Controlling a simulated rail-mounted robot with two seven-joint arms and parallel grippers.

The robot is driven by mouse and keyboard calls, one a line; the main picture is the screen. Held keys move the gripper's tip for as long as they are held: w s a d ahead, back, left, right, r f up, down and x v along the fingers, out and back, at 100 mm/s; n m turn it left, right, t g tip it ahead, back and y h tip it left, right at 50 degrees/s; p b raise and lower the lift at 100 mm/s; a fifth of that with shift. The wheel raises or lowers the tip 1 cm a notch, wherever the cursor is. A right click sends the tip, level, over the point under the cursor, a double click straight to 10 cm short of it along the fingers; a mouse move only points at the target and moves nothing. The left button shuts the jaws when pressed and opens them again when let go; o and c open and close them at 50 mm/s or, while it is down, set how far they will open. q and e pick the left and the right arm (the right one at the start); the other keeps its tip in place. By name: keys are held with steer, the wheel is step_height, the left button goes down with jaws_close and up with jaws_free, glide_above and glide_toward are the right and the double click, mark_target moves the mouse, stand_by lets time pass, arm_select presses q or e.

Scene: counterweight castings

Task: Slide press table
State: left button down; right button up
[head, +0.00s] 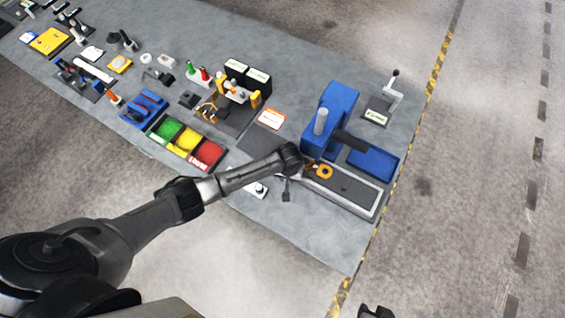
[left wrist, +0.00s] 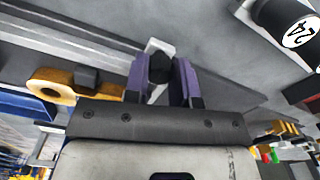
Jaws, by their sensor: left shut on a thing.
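The blue press (head: 328,118) stands near the right end of the bench. Its long grey press table (head: 352,205) lies in front of it, with an orange part with a hole (head: 324,171) on it. In the left wrist view the orange part (left wrist: 50,90) is left of my fingers. My left gripper (left wrist: 162,83) has its purple fingers shut on a dark knob (left wrist: 159,64) beside the table's rail (left wrist: 100,42). In the head view my wrist hides the fingers. A dark shape at the bottom edge of the head view seems to be my right gripper (head: 376,312); its jaws are unclear.
Red, yellow and green bins (head: 188,142) and an orange-bordered sign (head: 271,118) lie left of the press. A crank handle (head: 392,88) stands behind it at right. Striped tape (head: 437,72) runs along the right side. The bench's front right corner is clear.

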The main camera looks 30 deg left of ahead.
arm_select(q)
steer(key=shift+d, duration=0.8)
steer(key=c, duration=1.3)
jaws_free()
steer(key=shift+d, duration=0.1)
steer(key=o, duration=0.4)
steer(key=shift+c, duration=0.2)
